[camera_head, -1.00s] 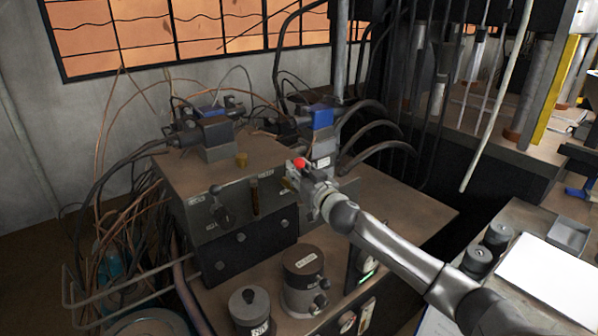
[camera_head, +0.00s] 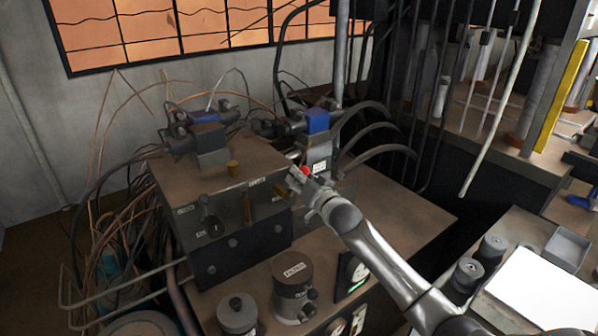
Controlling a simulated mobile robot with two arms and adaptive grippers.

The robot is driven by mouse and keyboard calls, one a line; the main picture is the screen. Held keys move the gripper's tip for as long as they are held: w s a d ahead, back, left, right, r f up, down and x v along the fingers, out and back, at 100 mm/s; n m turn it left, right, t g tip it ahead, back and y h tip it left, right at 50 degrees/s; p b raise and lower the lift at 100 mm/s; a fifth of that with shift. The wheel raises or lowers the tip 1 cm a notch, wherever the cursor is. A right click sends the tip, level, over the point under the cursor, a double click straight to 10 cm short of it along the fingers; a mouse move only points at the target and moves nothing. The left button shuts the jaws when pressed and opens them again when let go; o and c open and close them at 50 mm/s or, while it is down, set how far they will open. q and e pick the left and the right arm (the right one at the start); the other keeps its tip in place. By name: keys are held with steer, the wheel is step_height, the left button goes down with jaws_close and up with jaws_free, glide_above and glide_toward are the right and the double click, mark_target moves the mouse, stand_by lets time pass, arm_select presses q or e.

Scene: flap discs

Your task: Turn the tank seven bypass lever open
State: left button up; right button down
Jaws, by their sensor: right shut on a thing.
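A dark metal valve block (camera_head: 214,262) stands on the bench with a row of small labelled levers on its front. A black-knobbed lever (camera_head: 208,215) is at the left and an upright brass lever (camera_head: 247,207) is in the middle. My right gripper (camera_head: 295,181) reaches the block's right end and is shut on a small lever there, mostly hidden by the fingers. A brass part (camera_head: 283,190) shows beside the fingertips, and a red knob (camera_head: 305,171) just behind them. The labels are too small to read, so I cannot tell which is tank seven. My left gripper is out of view.
Blue-topped valves (camera_head: 316,122) with dark hoses stand behind the block. A labelled canister (camera_head: 294,285) and a second canister (camera_head: 238,314) stand in front. Loose cables (camera_head: 120,215) crowd the left. The brown bench top (camera_head: 405,205) is clear to the right.

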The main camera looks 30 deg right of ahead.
steer(key=shift+d+f+m+p, duration=0.25)
steer(key=shift+d+m+p, duration=0.25)
steer(key=shift+m, duration=0.4)
arm_select(q)
steer(key=b, duration=0.1)
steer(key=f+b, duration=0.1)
steer(key=b, duration=0.1)
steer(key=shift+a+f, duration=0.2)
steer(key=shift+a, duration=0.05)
arm_select(e)
steer(key=f+m+y, duration=0.1)
steer(key=m, duration=0.1)
steer(key=d+f+m+y, duration=0.1)
steer(key=f+m, duration=0.1)
steer(key=m, duration=0.1)
steer(key=d+f+m+g, duration=0.1)
steer(key=f+m, duration=0.1)
steer(key=m, duration=0.1)
steer(key=shift+w+d+f+y, duration=0.1)
steer(key=shift+f+y, duration=0.1)
steer(key=shift+y, duration=0.2)
steer(key=c, duration=1.1)
jaws_free()
steer(key=shift+c, duration=0.2)
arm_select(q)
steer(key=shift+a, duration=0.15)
arm_select(e)
steer(key=v, duration=1.2)
